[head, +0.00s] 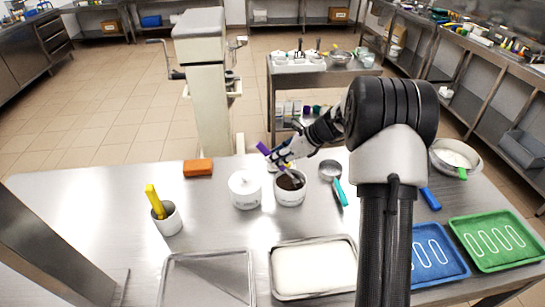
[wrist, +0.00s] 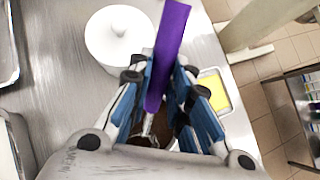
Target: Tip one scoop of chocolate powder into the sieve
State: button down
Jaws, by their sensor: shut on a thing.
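My gripper (head: 281,163) is shut on the purple handle (wrist: 167,50) of a scoop, and the handle stands up between the blue fingers in the wrist view. In the head view the gripper is just above a white pot (head: 290,200) of dark brown powder (head: 291,181). The scoop's lower end points down into this pot. Its bowl is mostly hidden, so I cannot tell how much powder it holds. A round metal sieve (head: 330,168) with a teal handle (head: 340,192) lies on the table right of the pot.
A white lidded pot (head: 245,192) stands close left of the powder pot. An orange block (head: 198,168), a cup with yellow-handled tools (head: 168,222) and metal trays (head: 312,268) surround it. Blue (head: 436,258) and green (head: 497,242) trays and a bowl (head: 455,155) lie right.

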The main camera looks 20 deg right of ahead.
aim_at(264, 146)
jog(key=shift+p, duration=0.7)
jog(key=shift+w+a+f+g+h+p, duration=0.25)
jog(key=shift+g+h+p, duration=0.15)
jog(key=shift+p, duration=0.8)
jog(key=shift+a+f+p, duration=0.1)
jog(key=shift+p, duration=0.5)
jog(key=h+p, duration=0.1)
jog(key=p, duration=0.2)
jog(key=shift+w+a+f+g, duration=0.3)
jog(key=shift+f+g, duration=0.1)
jog(key=shift+f+p, duration=0.1)
jog(key=shift+p, duration=0.7)
jog(key=shift+w+a+p, duration=0.1)
jog(key=shift+p, duration=0.2)
jog(key=r+p, duration=0.2)
jog(key=r, duration=0.1)
jog(key=r+p, duration=0.1)
jog(key=p, duration=0.1)
jog(key=shift+w+a+r, duration=0.2)
jog(key=shift+a+r, duration=0.05)
jog(key=shift+a, duration=0.05)
jog(key=shift+h, duration=0.3)
jog(key=w+a+g+h+p, duration=0.1)
jog(key=g+p, duration=0.1)
jog(key=p, duration=0.6)
jog(key=shift+w+a+r+h+p, duration=0.1)
jog(key=shift+a+h+p, duration=0.05)
jog(key=shift+h+p, duration=0.2)
